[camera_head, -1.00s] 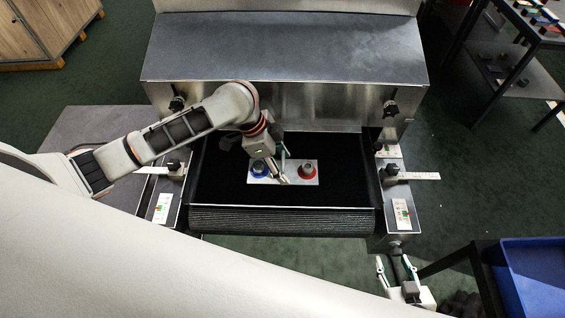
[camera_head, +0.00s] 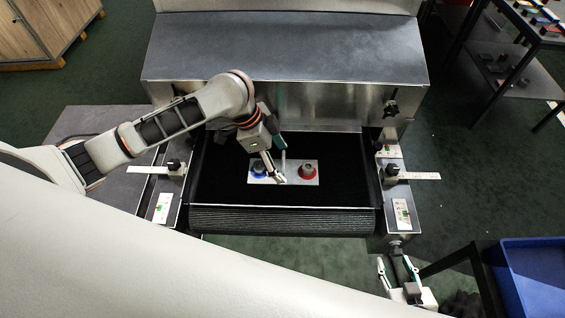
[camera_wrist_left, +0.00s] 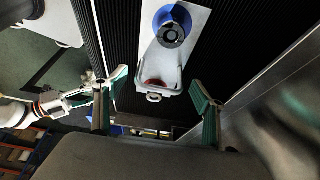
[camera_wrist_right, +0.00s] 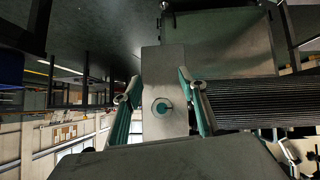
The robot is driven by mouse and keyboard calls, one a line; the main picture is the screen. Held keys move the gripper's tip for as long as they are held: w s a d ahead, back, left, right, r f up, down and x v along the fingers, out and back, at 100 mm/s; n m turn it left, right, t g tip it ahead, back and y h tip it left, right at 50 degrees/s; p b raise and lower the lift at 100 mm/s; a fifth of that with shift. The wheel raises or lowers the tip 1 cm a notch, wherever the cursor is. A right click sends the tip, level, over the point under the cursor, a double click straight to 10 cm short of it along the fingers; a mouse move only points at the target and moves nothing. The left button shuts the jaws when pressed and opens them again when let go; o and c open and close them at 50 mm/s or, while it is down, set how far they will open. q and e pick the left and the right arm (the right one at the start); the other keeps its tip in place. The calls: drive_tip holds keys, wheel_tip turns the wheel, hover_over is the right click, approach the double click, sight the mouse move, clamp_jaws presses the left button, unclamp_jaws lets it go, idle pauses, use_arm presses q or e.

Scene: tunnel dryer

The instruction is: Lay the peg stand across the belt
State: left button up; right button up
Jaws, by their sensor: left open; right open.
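The peg stand (camera_head: 308,183) is a pale flat plate with a blue round base on its left and a red round base with a grey peg on its right. It lies on the black belt (camera_head: 340,190), its long side running left to right. My left gripper (camera_head: 279,165) is open over the plate, hiding part of the blue base; contact cannot be told. Its fingers show apart in the left wrist view (camera_wrist_left: 160,88). My right gripper (camera_head: 396,268) is open and empty beside the dryer's front right corner.
The metal tunnel housing (camera_head: 285,50) stands behind the belt. Side rails with knobs and a ruled strip (camera_head: 415,176) flank it. A blue bin (camera_head: 535,275) is at the lower right; a dark shelf (camera_head: 505,65) stands at the upper right.

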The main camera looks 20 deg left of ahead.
use_arm(q)
drive_tip(key=v, duration=0.9)
drive_tip(key=shift+r, duration=0.2)
drive_tip(key=shift+s+a, duration=0.1)
drive_tip(key=shift+s, duration=0.05)
